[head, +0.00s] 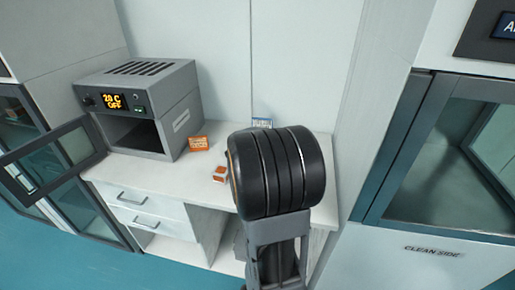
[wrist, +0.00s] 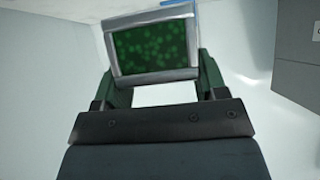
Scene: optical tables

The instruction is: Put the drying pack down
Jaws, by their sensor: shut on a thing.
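The drying pack (wrist: 155,46) shows in the wrist view as a box with a silver frame and a green, speckled window. My gripper (wrist: 160,78) is shut on it, with one dark green finger at each side. The pack looks slightly tilted in that view. A pale surface lies behind it; I cannot tell whether the pack touches it. In the head view my black and grey arm hides the gripper and the pack over the right part of the white bench (head: 150,178).
A grey oven (head: 140,105) with its door open and a display reading OFF stands on the bench at left. An orange card (head: 198,143), small orange item (head: 219,174) and blue card (head: 262,122) are near my arm. A glass-fronted cabinet (head: 385,150) stands at right.

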